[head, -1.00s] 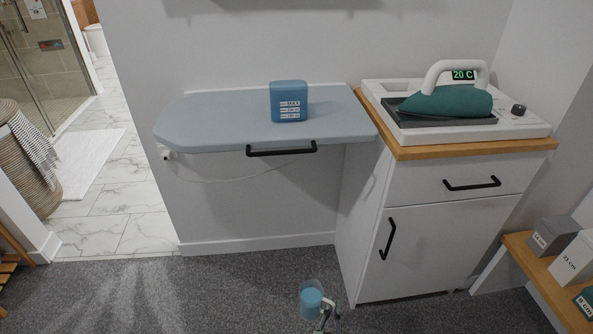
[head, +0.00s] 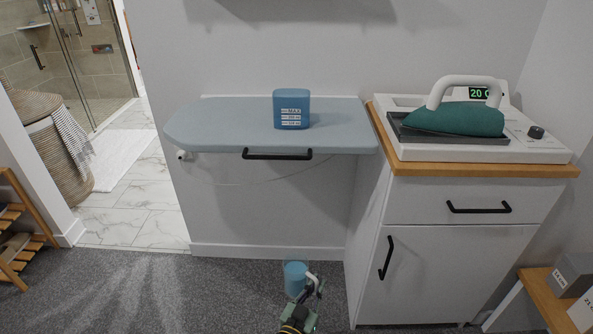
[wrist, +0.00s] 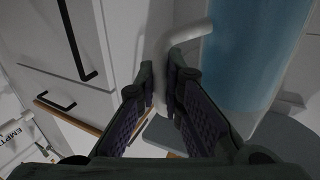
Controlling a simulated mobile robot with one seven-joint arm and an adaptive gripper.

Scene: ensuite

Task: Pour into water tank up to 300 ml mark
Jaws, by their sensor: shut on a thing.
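The water tank (head: 291,110) is a blue, upright container with white level marks and "MAX" printed on its front. It stands on the pale blue ironing board (head: 215,125). The smaller marks are too small to read surely. My gripper (head: 309,290) is low in front of the board, shut on the light handle of a clear jug (head: 295,277) with blue liquid in it. The jug is upright or nearly so, below the board and apart from the tank. In the wrist view, my fingers (wrist: 160,85) close around the handle, with the jug (wrist: 250,55) to the right.
A white cabinet (head: 440,270) with a wooden top stands right of the board. A green iron (head: 455,120) rests on its white base there. The board's black handle bar (head: 277,154) juts out at the front edge. Grey carpet (head: 150,295) is clear at left.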

